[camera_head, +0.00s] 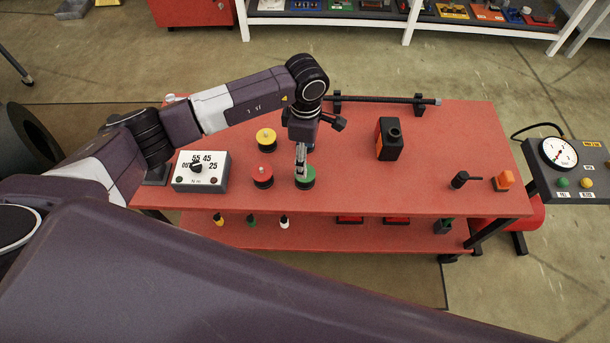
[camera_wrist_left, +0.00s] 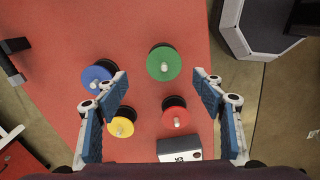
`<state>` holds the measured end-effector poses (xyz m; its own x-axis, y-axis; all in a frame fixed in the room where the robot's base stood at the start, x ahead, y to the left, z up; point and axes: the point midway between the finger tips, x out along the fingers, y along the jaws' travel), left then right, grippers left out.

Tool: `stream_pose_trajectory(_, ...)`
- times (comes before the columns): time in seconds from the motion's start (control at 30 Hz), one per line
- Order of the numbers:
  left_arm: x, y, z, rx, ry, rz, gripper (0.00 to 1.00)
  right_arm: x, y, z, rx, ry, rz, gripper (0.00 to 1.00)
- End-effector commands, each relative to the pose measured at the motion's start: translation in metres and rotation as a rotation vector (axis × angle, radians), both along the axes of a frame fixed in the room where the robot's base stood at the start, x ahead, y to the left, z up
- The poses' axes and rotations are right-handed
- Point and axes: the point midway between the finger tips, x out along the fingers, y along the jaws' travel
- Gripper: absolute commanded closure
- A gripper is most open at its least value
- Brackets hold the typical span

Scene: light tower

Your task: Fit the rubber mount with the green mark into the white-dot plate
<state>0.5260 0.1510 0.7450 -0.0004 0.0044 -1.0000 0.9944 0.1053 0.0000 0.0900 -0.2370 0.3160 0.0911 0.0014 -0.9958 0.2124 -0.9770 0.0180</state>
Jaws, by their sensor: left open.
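The rubber mount with the green mark (camera_head: 306,183) stands on the red bench top, a black body under a green disc with a pale stud. It also shows in the left wrist view (camera_wrist_left: 164,64), upper middle. My left gripper (camera_head: 301,171) points down over the green mount, partly covering it in the head view. In the left wrist view its fingers (camera_wrist_left: 160,82) are wide apart with nothing between them held. Whether they are down beside the mount I cannot tell. I cannot make out a white-dot plate. My right gripper is not in view.
Close by stand a red mount (camera_head: 262,177), a yellow mount (camera_head: 266,139) and a mostly hidden blue mount (camera_wrist_left: 97,76). A dial box (camera_head: 202,176) is left of them. A black-orange block (camera_head: 389,139) stands right. Bench top (camera_head: 400,185) is clear at front middle.

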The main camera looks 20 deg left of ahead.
Motion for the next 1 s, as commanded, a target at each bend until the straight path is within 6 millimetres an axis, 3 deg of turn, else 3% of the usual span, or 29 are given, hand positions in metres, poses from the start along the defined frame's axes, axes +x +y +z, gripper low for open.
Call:
stream_pose_trajectory(0.4,-0.007,-0.002,-0.053,-0.003,0.001,0.001,0.38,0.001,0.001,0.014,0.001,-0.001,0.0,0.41)
stream_pose_trajectory(0.7,-0.007,-0.002,-0.058,-0.004,-0.001,0.0,0.39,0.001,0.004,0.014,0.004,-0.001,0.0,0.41)
stream_pose_trajectory(1.0,-0.007,-0.002,-0.058,-0.004,-0.001,0.001,0.72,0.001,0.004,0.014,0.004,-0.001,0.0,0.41)
